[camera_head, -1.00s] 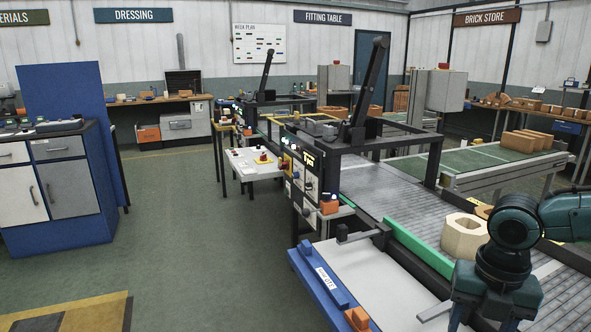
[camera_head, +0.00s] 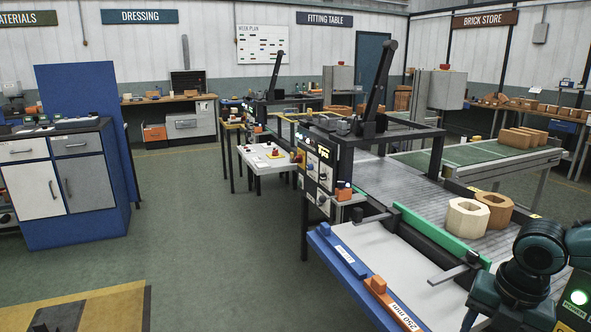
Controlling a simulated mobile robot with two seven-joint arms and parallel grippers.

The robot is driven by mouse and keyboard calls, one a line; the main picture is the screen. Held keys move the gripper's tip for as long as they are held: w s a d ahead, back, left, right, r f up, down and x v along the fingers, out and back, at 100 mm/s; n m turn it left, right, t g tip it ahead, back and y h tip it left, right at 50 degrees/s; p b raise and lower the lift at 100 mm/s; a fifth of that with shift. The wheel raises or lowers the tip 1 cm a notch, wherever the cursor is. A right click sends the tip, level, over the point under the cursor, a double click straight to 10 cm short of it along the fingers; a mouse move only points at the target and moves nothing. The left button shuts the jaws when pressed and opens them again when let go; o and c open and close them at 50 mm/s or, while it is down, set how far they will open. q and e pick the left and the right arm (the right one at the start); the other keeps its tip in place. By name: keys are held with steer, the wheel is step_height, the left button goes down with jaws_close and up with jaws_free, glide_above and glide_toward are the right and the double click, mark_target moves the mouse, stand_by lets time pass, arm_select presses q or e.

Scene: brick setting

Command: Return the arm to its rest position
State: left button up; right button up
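My dark teal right arm (camera_head: 540,248) comes in at the lower right corner, over the near right part of the bench. Its wrist is bent downward, and the gripper end is cut off by the bottom edge, so I cannot see whether the fingers are open or what they hold. My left arm and gripper are not in view. A cream brick with a hole (camera_head: 466,218) stands on the grey roller conveyor (camera_head: 375,182), behind and left of the arm. A brown holed brick (camera_head: 496,210) stands beside it.
A green rail (camera_head: 440,235) runs between the conveyor and the white bench top (camera_head: 385,255). Blue (camera_head: 337,250) and orange (camera_head: 393,305) bars lie along the bench's left edge. A machine frame with a control panel (camera_head: 322,168) stands behind.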

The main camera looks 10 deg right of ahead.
steer(key=s+d+f+m+t+y, duration=0.1)
steer(key=s+f+m+t, duration=0.15)
steer(key=f+m, duration=0.55)
steer(key=s+d+f+m+t, duration=0.15)
steer(key=s+f+m, duration=0.3)
steer(key=f, duration=0.75)
steer(key=s+a+f+m+t+y, duration=0.1)
steer(key=s+a+f+m+t, duration=0.15)
steer(key=a+f+m, duration=0.5)
steer(key=a+r+m+t, duration=0.2)
steer(key=a+r+m, duration=0.1)
steer(key=a, duration=1.3)
steer(key=shift+w+r+m+t+y, duration=0.2)
steer(key=shift+m+t+y, duration=0.15)
steer(key=shift+m, duration=0.25)
